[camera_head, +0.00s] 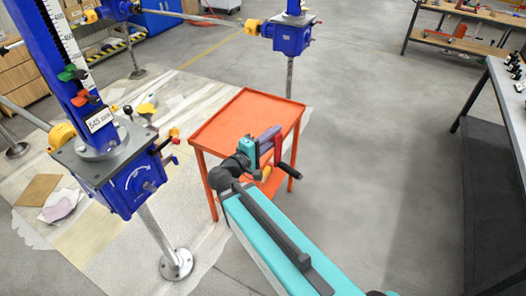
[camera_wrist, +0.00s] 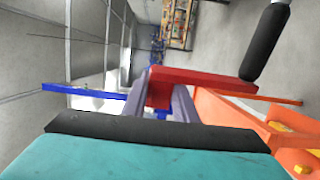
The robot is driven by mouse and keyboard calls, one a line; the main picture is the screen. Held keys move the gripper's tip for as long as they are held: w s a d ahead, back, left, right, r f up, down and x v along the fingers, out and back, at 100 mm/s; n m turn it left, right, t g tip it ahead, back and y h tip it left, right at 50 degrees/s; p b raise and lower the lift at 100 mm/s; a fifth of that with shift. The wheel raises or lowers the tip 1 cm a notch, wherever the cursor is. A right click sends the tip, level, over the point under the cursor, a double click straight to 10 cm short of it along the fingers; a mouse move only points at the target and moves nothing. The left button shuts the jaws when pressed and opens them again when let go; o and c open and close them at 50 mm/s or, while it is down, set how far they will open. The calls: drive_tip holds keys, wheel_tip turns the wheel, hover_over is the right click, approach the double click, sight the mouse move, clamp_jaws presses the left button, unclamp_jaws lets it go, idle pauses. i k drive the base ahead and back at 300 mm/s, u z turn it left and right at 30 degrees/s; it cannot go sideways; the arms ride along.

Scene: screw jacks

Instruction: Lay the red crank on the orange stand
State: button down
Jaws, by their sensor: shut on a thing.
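My gripper (camera_head: 266,140) is shut on the red crank (camera_head: 278,152), in front of the near right side of the orange stand (camera_head: 238,118) in the head view. The crank's black handle (camera_head: 288,172) points down to the right. In the wrist view, the grey-purple fingers (camera_wrist: 162,98) close around one end of the red bar (camera_wrist: 205,77), and the black handle (camera_wrist: 268,42) is at its far end. The stand (camera_wrist: 228,112) shows to the right, close by the crank. I cannot tell whether they touch. The stand's visible top is empty.
A blue screw jack (camera_head: 125,180) on a steel post stands left of the stand, and another (camera_head: 290,38) stands behind it. A yellow item (camera_head: 266,173) lies on the stand's lower level. A grey workbench (camera_head: 508,100) is at the right. Floor between is clear.

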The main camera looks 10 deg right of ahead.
sight(236, 130)
drive_tip(key=z, duration=1.65)
drive_tip(key=i, duration=2.25)
